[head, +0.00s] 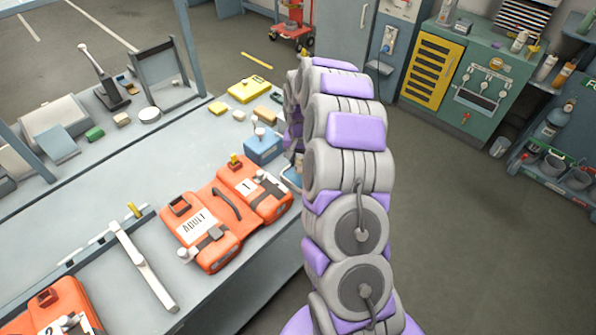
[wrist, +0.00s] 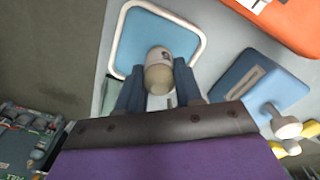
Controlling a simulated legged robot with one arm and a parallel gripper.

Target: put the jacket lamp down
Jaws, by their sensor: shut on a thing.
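The jacket lamp (wrist: 159,72) is a small pale, rounded thing in the wrist view. My gripper (wrist: 158,90) is shut on it, with one dark finger on each side. Behind the lamp in that view is a blue tray (wrist: 130,45) with a white rim. The lamp overlaps the tray in the picture; I cannot tell whether it touches it. In the head view my arm hides most of the gripper and the lamp. A bit of the tray (head: 291,179) shows beside my arm at the bench edge.
An orange case marked ADULT (head: 205,225) lies on the grey bench (head: 120,190) left of my arm. A blue box (head: 263,147) stands by the tray; it also shows right of the tray in the wrist view (wrist: 245,85). Open floor (head: 450,230) lies to the right.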

